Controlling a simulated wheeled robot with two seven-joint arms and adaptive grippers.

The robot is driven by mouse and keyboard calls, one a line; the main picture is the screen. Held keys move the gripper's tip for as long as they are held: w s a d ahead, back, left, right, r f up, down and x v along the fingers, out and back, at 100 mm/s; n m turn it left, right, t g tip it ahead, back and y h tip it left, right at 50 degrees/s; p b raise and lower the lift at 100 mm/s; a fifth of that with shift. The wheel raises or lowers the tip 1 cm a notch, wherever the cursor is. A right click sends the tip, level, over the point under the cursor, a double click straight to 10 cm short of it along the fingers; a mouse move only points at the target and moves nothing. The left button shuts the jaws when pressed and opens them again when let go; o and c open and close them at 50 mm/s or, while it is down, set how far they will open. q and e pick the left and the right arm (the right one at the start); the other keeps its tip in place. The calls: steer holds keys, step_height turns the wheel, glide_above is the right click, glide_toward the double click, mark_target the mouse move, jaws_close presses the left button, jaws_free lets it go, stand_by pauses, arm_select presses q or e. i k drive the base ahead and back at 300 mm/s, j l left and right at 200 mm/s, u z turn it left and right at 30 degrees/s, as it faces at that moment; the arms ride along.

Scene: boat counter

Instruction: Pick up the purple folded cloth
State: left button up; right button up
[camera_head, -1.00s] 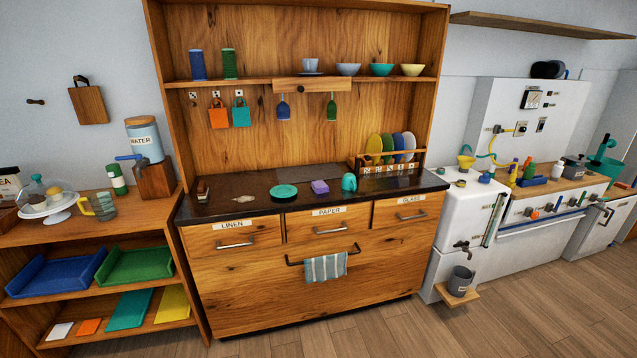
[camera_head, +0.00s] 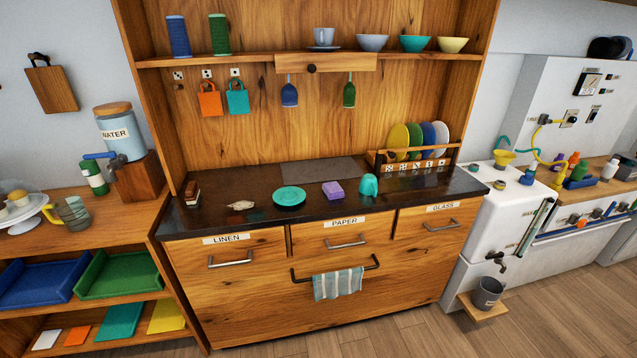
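A small purple folded cloth (camera_head: 333,190) lies on the dark countertop (camera_head: 250,208) of the wooden hutch, near its middle. It sits between a teal plate (camera_head: 289,197) on its left and a teal rounded cup-like item (camera_head: 369,185) on its right. Nothing covers the cloth. Neither of my grippers shows in the head view.
A grey mat (camera_head: 296,171) lies behind the cloth. A plate rack (camera_head: 414,167) stands at the counter's right, and a small shell-like item (camera_head: 241,205) lies left of the plate. Drawer handles (camera_head: 345,243) and a towel rail (camera_head: 335,268) stick out in front.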

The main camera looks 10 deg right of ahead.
mark_target(333, 191)
steer(key=i+l+u, duration=0.15)
steer(key=i+u, duration=0.15)
steer(key=i, duration=0.2)
steer(key=i+l+u, duration=0.3)
steer(key=i, duration=0.15)
